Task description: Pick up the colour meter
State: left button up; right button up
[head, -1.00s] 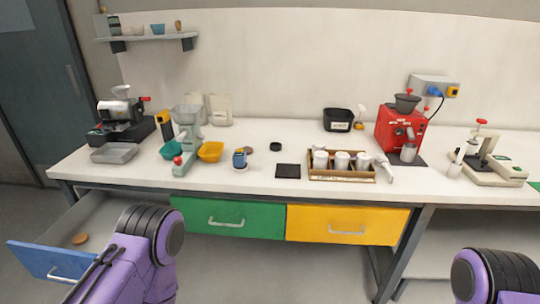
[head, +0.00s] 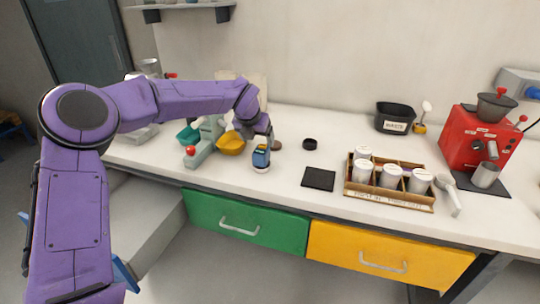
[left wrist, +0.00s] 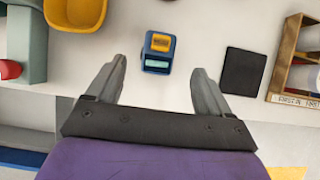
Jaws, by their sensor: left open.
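The colour meter appears to be the small blue device with a yellow patch and a pale screen (head: 261,158), standing on the white bench. In the left wrist view the meter (left wrist: 158,52) lies ahead of the gap between my fingers, roughly centred. My left gripper (left wrist: 160,70) is open and empty, with one finger on each side of the gap. In the head view my left gripper (head: 264,136) is just behind and above the meter, partly hidden by the wrist. I cannot tell how far above the meter it is. My right gripper is not in view.
A green stand (head: 206,143) and a yellow bowl (head: 231,144) are close left of the meter. A black square pad (head: 319,179) lies to its right, then a wooden rack (head: 389,197) with white-lidded jars. A red machine (head: 470,140) stands far right. The bench front edge is near.

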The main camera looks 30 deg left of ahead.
aim_at(261, 149)
pick_arm(q)
jog(key=x, duration=0.3)
jog(key=shift+s+p, duration=0.1)
jog(key=shift+p, duration=0.3)
jog(key=shift+w+f+p, duration=0.25)
jog(key=shift+f+p, duration=0.05)
jog(key=shift+f, duration=0.3)
jog(key=p+x, duration=0.1)
jog(key=x, duration=0.4)
jog(key=shift+r+p, duration=0.1)
jog(key=shift+p, duration=0.3)
jog(key=shift+w+a+f, duration=0.15)
jog(key=shift+f, duration=0.1)
jog(key=shift+r, duration=0.15)
jog(key=c, duration=1.5)
